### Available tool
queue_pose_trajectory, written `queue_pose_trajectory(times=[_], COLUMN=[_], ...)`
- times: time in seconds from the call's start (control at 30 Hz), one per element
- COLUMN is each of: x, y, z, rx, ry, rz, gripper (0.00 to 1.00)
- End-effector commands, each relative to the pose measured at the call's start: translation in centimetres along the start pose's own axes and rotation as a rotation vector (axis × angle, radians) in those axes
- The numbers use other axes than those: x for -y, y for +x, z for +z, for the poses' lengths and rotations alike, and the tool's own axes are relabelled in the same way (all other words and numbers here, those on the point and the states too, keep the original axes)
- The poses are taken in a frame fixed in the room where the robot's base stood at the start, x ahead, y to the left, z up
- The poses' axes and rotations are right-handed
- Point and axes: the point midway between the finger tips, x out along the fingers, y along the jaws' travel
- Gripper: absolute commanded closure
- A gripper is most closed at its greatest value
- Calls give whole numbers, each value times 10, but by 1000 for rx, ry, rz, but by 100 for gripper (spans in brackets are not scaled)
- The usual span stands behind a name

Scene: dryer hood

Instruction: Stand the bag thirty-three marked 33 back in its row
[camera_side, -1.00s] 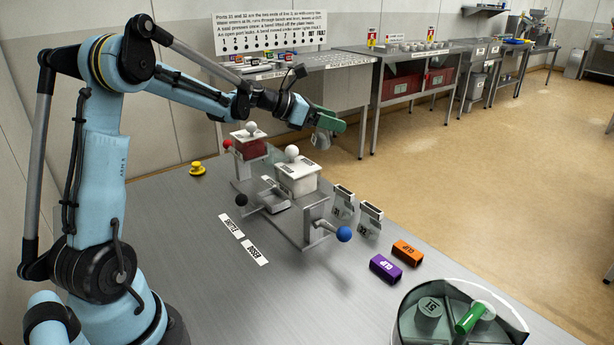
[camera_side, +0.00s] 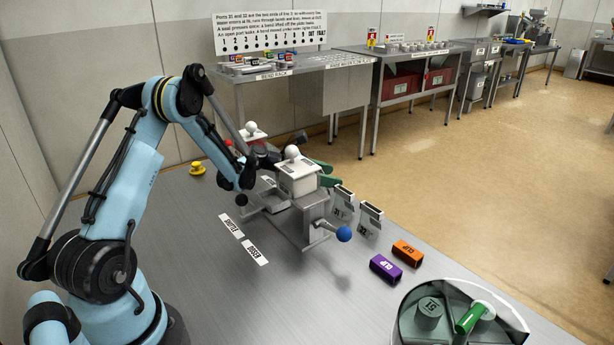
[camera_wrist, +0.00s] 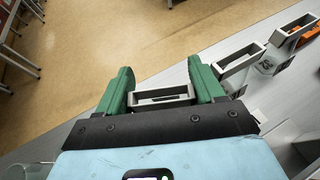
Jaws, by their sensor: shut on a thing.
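My gripper (camera_wrist: 160,92), with green fingers, is shut on a grey bag (camera_wrist: 161,97) with an open rectangular top frame. Its number is not visible. In the side view my gripper (camera_side: 328,176) is low behind the white-lidded box, which hides most of the held bag. Two similar bags stand upright side by side to the right, a nearer one (camera_side: 369,219) and a farther one (camera_side: 343,204). In the wrist view they are one bag (camera_wrist: 240,66) close to the right finger and another bag (camera_wrist: 293,32) beyond it. The held bag is apart from them.
The white box (camera_side: 297,180) with a ball knob and the blue-ended lever (camera_side: 343,234) stand beside my arm. A purple block (camera_side: 385,268) and an orange block (camera_side: 407,252) lie in front. A round container (camera_side: 460,318) sits at front right.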

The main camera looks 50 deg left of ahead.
Motion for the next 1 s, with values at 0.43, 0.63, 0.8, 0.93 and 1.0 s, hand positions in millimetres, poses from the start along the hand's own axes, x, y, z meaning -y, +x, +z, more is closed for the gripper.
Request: queue_pose_trajectory(times=[0.43, 0.63, 0.8, 0.93, 1.0], x=[0, 0, 0, 0, -1], y=[3, 3, 2, -3, -12], z=[-6, -6, -6, -3, -4], rx=[0, 0, 0, 0, 0], ry=[0, 0, 0, -1, -1], rz=[0, 0, 0, 2, 3], gripper=[66, 22, 22, 22, 22])
